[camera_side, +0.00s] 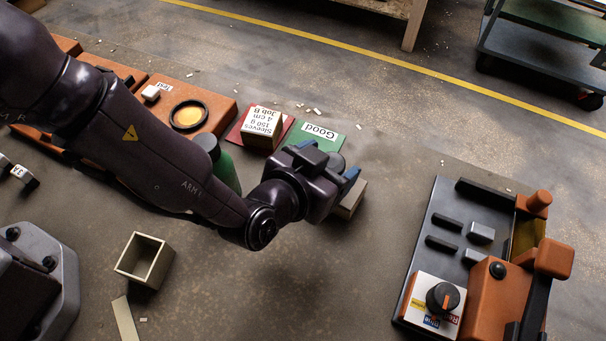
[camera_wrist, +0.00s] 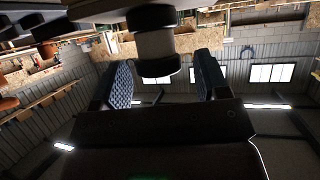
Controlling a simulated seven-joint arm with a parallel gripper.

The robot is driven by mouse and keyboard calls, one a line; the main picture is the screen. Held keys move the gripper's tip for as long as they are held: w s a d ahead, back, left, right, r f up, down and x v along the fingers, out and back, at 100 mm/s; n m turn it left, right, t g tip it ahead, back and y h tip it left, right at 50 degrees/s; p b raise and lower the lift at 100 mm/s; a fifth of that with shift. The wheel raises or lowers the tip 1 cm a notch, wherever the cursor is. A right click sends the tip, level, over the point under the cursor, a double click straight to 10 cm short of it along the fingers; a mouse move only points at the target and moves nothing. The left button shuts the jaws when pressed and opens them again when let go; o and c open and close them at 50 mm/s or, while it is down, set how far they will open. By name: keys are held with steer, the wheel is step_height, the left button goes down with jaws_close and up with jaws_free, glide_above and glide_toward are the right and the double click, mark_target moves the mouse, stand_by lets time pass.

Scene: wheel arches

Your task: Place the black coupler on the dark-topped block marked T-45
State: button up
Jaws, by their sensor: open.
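My gripper (camera_side: 350,180) is near the middle of the bench in the side view, with blue finger pads. In the wrist view the two fingers of my gripper (camera_wrist: 164,78) stand wide apart. No T-45 mark can be read.
A green mat labelled Good (camera_side: 325,146) and a labelled sleeves box (camera_side: 263,128) on a red mat lie behind. A green bottle (camera_side: 222,168) is partly behind my arm. An open box (camera_side: 145,260) is at lower left. An orange machine with a dial (camera_side: 443,298) stands right.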

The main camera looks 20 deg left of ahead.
steer(key=v, duration=1)
steer(key=shift+s, duration=0.15)
steer(key=w+a+r+g+h, duration=0.1)
steer(key=w+a+r+g, duration=0.15)
steer(key=a+r, duration=0.55)
steer(key=w+a+r+g+h, duration=0.1)
steer(key=w+a+r, duration=0.2)
steer(key=a+r, duration=0.5)
steer(key=s+a+r+n+g+y, duration=0.1)
steer(key=s+a+r+y, duration=0.1)
steer(key=s+a, duration=0.5)
steer(key=s+a+r+n+g+y, duration=0.1)
steer(key=s+a+r, duration=0.3)
steer(key=s+a, duration=0.4)
steer(key=a+g+y, duration=0.1)
steer(key=a, duration=0.3)
steer(key=shift+a+r+n+y, duration=0.2)
steer(key=shift+r+n+y, duration=0.1)
steer(key=shift+y, duration=0.1)
